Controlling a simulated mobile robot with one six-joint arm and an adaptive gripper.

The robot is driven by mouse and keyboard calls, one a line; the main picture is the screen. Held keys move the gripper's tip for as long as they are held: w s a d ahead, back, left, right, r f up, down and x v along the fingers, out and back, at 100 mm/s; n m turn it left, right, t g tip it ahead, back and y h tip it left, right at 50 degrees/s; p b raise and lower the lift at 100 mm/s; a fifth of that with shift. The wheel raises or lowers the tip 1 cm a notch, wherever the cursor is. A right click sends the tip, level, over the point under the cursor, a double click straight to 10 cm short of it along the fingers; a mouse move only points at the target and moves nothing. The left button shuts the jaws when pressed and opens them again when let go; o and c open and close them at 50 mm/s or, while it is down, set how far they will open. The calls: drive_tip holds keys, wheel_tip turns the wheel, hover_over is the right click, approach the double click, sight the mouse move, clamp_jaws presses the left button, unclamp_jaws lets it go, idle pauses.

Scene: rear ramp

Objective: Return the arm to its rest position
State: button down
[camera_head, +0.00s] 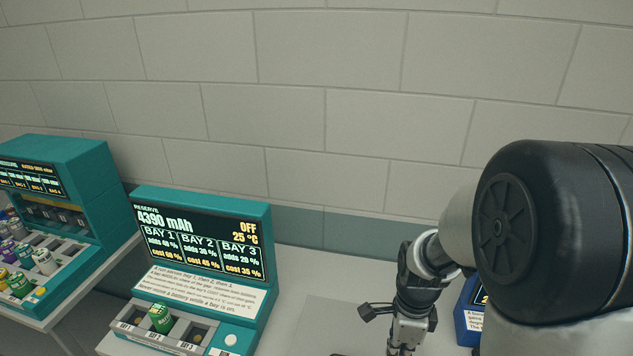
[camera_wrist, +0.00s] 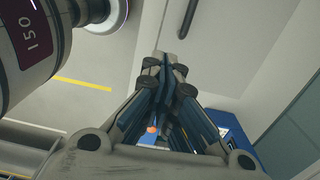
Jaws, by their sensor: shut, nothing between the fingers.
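My gripper shows in the wrist view (camera_wrist: 168,65), with its fingers together and nothing between them. In the head view my arm comes in from the right, and its wrist (camera_head: 415,290) hangs over the table to the right of the teal charging station (camera_head: 262,225). The fingertips are cut off or hidden at the bottom of the head view. The gripper is apart from the station and touches nothing that I can see.
A second teal unit (camera_head: 85,170) with several batteries is at the far left. A blue box (camera_head: 468,318) sits partly behind my arm. The table (camera_head: 310,285) between station and arm looks clear; a block wall (camera_head: 300,120) is behind.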

drive_tip(key=s+a+r+n+t+b, duration=0.1)
drive_tip(key=s+a+n+t+b, duration=0.1)
drive_tip(key=s+n+b, duration=0.5)
drive_tip(key=s+a+r+n+t+b, duration=0.1)
drive_tip(key=s+a+n+b, duration=0.3)
drive_tip(key=n, duration=1)
drive_tip(key=s+t+b, duration=0.1)
drive_tip(key=s+b, duration=0.2)
drive_tip(key=b, duration=0.2)
drive_tip(key=shift+s+t+b, duration=0.35)
drive_tip(key=shift+t, duration=0.05)
